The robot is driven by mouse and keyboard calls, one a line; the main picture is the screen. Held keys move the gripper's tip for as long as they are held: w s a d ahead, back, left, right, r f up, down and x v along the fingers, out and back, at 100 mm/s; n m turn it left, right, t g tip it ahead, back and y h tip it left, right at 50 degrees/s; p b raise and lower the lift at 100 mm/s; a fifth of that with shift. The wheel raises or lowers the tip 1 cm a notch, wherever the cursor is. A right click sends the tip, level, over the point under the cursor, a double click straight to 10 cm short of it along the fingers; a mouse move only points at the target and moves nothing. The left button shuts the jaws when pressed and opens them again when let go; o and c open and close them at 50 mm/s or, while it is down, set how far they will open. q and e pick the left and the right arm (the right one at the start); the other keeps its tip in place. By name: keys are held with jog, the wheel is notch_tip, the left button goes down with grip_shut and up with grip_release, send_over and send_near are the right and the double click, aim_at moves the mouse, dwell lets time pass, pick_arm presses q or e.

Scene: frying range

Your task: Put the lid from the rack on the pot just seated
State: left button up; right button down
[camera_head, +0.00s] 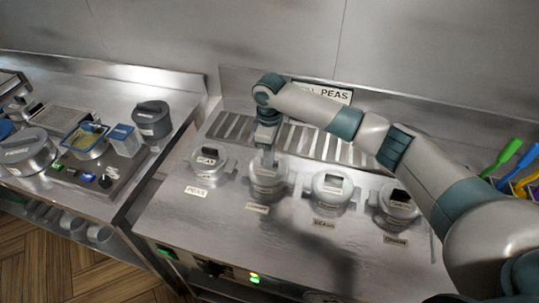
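Several round steel pots stand in a row in the counter. The leftmost pot (208,162) has the label "PEAS" in front of it. The second pot (268,183) has a pale lid-like top, and its label is too blurred to read. The third pot (331,190) and the fourth pot (397,208) also look covered, with dark handles or slots on top. My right gripper (268,158) points down at the top of the second pot; its fingertips are at or just above the lid, and their opening cannot be made out. My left gripper is not in view.
A slotted strip (315,143) runs behind the pots, with a sign (324,92) reading "PEAS" at the back wall. Colored utensils (511,150) stand at the right. The counter front is clear.

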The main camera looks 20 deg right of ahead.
jog(key=shift+f+p, duration=0.25)
jog(key=shift+p, duration=0.15)
dwell(0.8)
jog(key=c, duration=1.2)
grip_release()
jog(key=shift+r, duration=0.1)
jog(key=shift+r+p, duration=1.3)
jog(key=shift+p, duration=0.15)
jog(key=shift+r+p, duration=0.75)
jog(key=shift+r, duration=1.35)
